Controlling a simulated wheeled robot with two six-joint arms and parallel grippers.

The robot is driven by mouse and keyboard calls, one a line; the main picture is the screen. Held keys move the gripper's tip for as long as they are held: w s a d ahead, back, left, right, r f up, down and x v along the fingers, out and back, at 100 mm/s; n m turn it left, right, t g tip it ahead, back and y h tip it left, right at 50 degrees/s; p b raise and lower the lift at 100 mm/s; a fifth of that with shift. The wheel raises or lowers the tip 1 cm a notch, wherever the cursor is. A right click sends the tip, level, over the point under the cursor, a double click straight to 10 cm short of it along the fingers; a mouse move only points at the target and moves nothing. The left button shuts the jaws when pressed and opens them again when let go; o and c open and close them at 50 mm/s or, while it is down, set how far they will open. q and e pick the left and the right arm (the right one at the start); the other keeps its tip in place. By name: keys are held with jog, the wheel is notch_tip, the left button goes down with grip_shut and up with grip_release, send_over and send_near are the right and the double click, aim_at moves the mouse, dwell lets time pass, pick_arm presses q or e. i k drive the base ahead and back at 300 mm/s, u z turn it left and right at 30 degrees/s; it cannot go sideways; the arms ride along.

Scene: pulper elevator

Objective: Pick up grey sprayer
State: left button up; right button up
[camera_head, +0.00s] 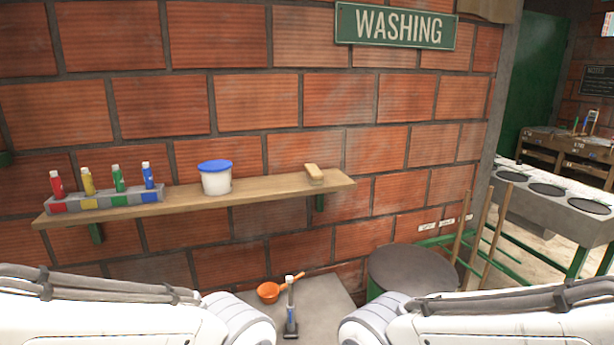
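An upright, slim grey object with a pale top and dark foot, which looks like the grey sprayer (291,308), stands on a grey slab (335,300) at the bottom middle. It is small in the view, so its details are hard to tell. It shows in the gap between my two white arms, which come in from the bottom left and bottom right. Both grippers are out of view, so I cannot see whether they hold anything.
An orange scoop (268,292) lies just left and behind the sprayer. A wooden shelf (265,198) holds small colored bottles (118,178), a blue-lidded tub (216,178) and a brush (314,173). A dark round lid (410,270) is at right. A brick wall stands behind.

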aim_at(290, 331)
jog(key=k, duration=0.25)
jog(key=z, duration=0.8)
jog(key=i, duration=0.9)
jog(key=u, duration=0.65)
jog(key=i, duration=0.95)
jog(key=u, duration=0.75)
